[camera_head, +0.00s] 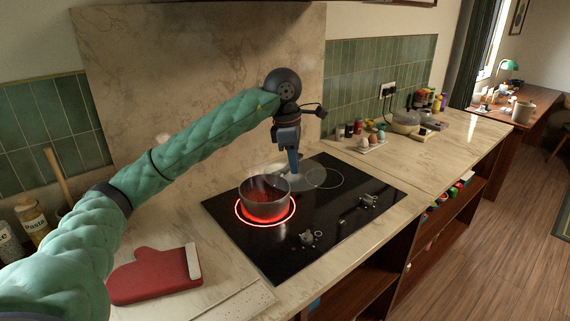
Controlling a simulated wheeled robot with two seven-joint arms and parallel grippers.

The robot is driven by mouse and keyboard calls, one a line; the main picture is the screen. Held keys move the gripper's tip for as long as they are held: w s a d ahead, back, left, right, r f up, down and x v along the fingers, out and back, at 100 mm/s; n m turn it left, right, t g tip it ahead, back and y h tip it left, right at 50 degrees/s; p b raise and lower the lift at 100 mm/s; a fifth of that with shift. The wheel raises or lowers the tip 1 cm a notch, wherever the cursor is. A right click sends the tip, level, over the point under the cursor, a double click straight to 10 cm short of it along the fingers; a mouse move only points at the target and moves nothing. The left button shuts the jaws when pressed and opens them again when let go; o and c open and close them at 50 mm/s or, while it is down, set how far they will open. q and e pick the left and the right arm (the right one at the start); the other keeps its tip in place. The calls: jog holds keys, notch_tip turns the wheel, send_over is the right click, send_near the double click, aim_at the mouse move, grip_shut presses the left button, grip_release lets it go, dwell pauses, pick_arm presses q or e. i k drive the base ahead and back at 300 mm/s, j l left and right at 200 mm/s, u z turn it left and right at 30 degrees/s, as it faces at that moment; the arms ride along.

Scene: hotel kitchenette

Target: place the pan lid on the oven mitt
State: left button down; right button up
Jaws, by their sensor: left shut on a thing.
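My left gripper (294,172) reaches across from the left and points down behind the pan. It is shut on the pan lid (312,179), a pale, see-through disc just behind and right of the pan. I cannot tell whether the lid touches the cooktop or hangs a little above it. The pan's rim and the gripper hide part of the lid. The red oven mitt (155,277) with a white cuff lies flat on the counter at the lower left, left of the cooktop, with nothing on it. My right gripper is not in view.
A dark pan (266,204) with steaming red sauce stands on a glowing red burner of the black cooktop (345,200). A pale board (225,303) lies right of the mitt. Jars (31,222) stand at the far left. An egg tray (362,145) and crockery stand behind, right.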

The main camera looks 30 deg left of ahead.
aim_at(153, 268)
jog(key=k+l, duration=0.55)
jog(key=k, duration=0.25)
